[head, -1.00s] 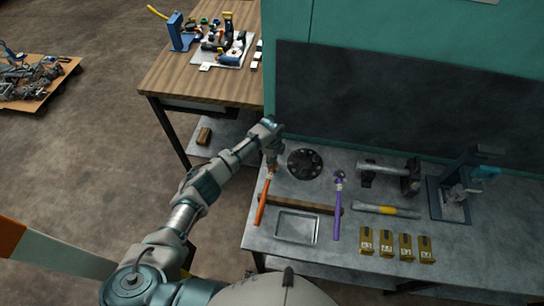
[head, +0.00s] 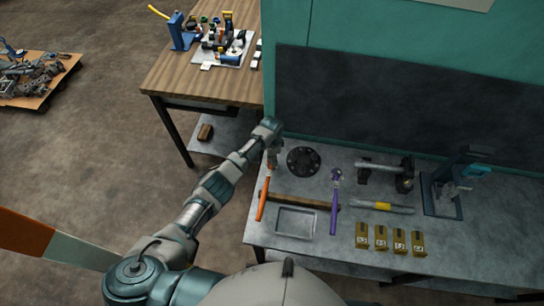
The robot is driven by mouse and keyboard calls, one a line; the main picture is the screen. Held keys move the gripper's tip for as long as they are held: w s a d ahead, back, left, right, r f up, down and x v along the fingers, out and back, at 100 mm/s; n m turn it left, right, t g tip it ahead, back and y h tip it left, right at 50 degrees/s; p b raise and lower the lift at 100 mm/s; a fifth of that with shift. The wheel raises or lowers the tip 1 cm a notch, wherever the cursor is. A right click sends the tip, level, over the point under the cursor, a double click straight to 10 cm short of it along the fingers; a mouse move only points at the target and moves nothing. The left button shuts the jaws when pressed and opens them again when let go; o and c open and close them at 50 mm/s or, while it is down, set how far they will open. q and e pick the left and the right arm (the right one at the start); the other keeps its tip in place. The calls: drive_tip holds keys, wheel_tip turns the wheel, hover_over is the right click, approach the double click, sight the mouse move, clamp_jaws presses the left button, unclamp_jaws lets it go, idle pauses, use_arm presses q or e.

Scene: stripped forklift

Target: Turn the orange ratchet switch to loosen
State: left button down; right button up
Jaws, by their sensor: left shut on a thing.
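The orange-handled ratchet (head: 262,205) lies on the grey bench, its handle pointing toward me and its head at the far end. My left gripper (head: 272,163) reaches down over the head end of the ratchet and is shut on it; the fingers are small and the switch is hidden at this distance. A purple-handled ratchet (head: 334,210) lies to the right, apart from my gripper. My right gripper is not in view.
A metal tray (head: 295,234) sits between the two handles, with a round black flange (head: 303,161) behind. A teal wall (head: 400,60) rises behind.

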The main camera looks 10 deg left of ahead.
use_arm(q)
drive_tip(key=shift+n, duration=0.3)
drive_tip(key=c, duration=0.8)
unclamp_jaws()
drive_tip(key=shift+r, duration=0.1)
wheel_tip(320, 180, up, 12)
drive_tip(key=shift+f, duration=0.15)
